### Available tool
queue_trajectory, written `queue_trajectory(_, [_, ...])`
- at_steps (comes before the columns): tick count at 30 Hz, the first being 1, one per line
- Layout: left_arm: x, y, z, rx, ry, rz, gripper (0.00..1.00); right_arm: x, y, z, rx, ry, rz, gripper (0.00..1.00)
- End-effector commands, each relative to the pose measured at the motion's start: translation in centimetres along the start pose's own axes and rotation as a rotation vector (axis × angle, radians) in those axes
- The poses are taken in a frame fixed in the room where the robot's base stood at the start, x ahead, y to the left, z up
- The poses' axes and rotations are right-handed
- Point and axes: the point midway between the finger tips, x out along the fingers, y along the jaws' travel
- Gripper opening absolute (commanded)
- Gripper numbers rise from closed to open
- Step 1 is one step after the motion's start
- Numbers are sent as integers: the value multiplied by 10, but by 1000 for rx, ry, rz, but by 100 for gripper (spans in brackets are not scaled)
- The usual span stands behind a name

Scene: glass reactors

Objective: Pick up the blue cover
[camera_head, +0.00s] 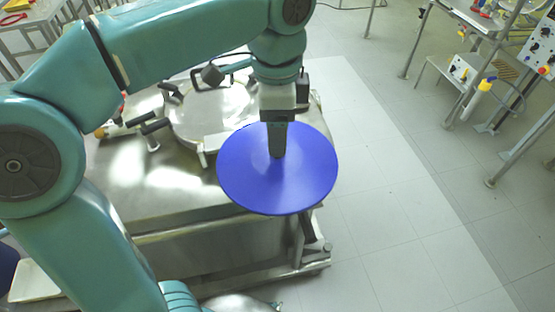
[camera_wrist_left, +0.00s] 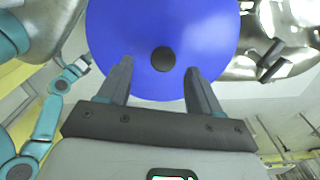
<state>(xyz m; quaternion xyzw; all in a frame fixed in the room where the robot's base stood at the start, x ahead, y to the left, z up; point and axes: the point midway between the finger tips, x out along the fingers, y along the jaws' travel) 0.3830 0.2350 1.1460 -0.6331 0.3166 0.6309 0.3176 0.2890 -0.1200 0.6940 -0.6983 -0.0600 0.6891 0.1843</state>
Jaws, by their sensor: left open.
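The blue cover (camera_head: 245,180) is a wide round disc at the centre of the head view, by the right end of the steel table. In the left wrist view, the blue cover (camera_wrist_left: 205,35) fills the upper middle and has a small black knob (camera_wrist_left: 163,59) at its centre. My left gripper (camera_head: 278,155) points down over the middle of the cover. In the left wrist view, the left gripper (camera_wrist_left: 159,68) is open, with its fingertips to either side of the knob. My right gripper is not in view.
The steel table (camera_head: 75,180) carries a round metal lid (camera_head: 205,118) with handles and clamps left of the cover. At the right stand a metal frame (camera_head: 470,85) and a control panel (camera_head: 540,48). The tiled floor (camera_head: 400,215) right of the table is clear.

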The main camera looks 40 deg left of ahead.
Motion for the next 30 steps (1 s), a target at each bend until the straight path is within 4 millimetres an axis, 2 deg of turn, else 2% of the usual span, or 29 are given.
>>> queue_trajectory(6, [36, -3, 1, 0, -4, 3, 64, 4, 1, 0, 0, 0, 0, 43])
queue_trajectory(9, [46, -4, 1, 0, -3, 2, 64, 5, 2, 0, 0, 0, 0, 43])
queue_trajectory(17, [49, -4, 0, 0, -1, 1, 64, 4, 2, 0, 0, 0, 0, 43])
queue_trajectory(23, [49, -4, 0, 0, -1, 1, 2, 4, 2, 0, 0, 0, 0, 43])
queue_trajectory(24, [49, -4, 0, 0, -1, 1, 0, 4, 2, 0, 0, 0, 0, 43])
queue_trajectory(30, [48, -4, 0, 0, -1, 1, 0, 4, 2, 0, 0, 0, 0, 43])
